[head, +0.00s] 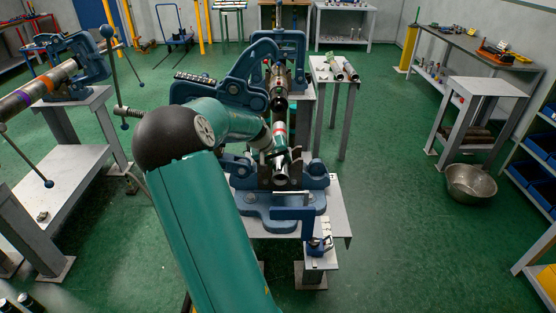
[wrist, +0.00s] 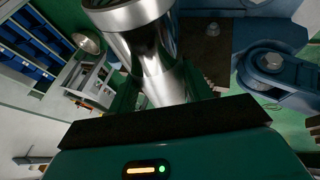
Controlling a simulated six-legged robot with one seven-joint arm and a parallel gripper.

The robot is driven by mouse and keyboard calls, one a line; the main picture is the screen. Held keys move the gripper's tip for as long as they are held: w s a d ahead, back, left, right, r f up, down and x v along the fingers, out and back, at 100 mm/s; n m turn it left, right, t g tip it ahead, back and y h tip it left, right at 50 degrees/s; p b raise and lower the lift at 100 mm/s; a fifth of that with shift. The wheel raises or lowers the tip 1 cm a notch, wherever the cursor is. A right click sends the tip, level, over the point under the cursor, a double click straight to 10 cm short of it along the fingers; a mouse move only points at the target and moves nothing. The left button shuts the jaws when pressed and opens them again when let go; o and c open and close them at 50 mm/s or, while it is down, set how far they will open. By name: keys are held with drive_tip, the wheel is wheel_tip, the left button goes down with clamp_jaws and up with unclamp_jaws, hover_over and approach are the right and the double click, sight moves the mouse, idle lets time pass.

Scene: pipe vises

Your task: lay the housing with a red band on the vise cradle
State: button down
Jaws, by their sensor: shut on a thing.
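The housing with a red band (head: 279,128) is a silver cylinder in the head view, in line with the near blue vise. My gripper (head: 280,152) is shut on it and hides part of its middle. Its near end shows just above the vise cradle (head: 264,182), between the blue jaws; I cannot tell whether it touches the cradle. In the wrist view the shiny housing (wrist: 150,55) runs between the fingers of my gripper (wrist: 158,95). Its band does not show there. The blue vise (wrist: 275,65) stands at the right of that view.
A longer pipe (head: 278,85) lies behind, at the far blue vise (head: 290,45). A small table (head: 332,88) at its right holds several cylinders. A bench with another pipe (head: 35,95) stands left. A metal bowl (head: 472,182) is on the floor right; the floor between is clear.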

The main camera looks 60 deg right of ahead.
drive_tip(key=shift+f, duration=0.45)
idle(0.6)
drive_tip(key=c, duration=0.8)
unclamp_jaws()
drive_tip(key=shift+o, duration=1.2)
drive_tip(key=shift+f, duration=0.1)
drive_tip(key=v, duration=1.4)
